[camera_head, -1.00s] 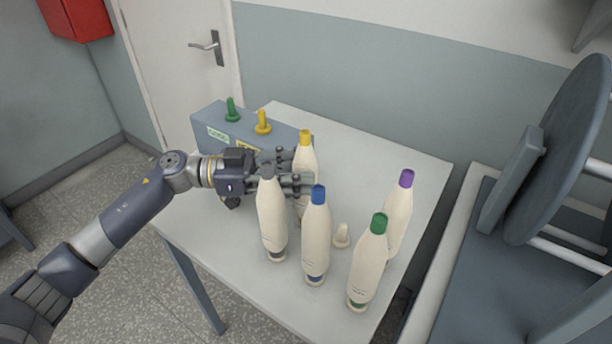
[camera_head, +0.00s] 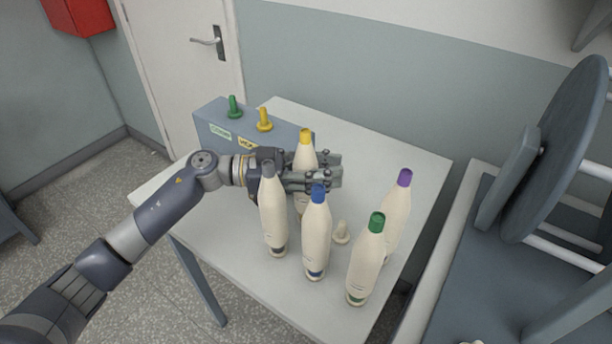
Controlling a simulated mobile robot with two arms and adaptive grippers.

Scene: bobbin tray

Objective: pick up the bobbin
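Several cream, bottle-shaped bobbins stand upright on the pale table (camera_head: 375,140). The yellow-topped bobbin (camera_head: 305,143) is at the back, partly hidden by my gripper and nearer bobbins. The grey-topped (camera_head: 273,215), blue-topped (camera_head: 317,235), green-topped (camera_head: 365,265) and purple-topped (camera_head: 396,215) bobbins stand in front and to the right. My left gripper (camera_head: 332,170) lies level at the yellow-topped bobbin's upper part, one finger behind it and one in front, tips reaching past it. Whether the fingers press on it I cannot tell. My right gripper is out of view.
A blue-grey box (camera_head: 210,115) with green (camera_head: 234,107) and yellow (camera_head: 264,120) pegs stands at the table's back left. A small cream peg (camera_head: 341,232) stands among the bobbins. A grey wheeled frame (camera_head: 565,150) is at the right. The table's back right is clear.

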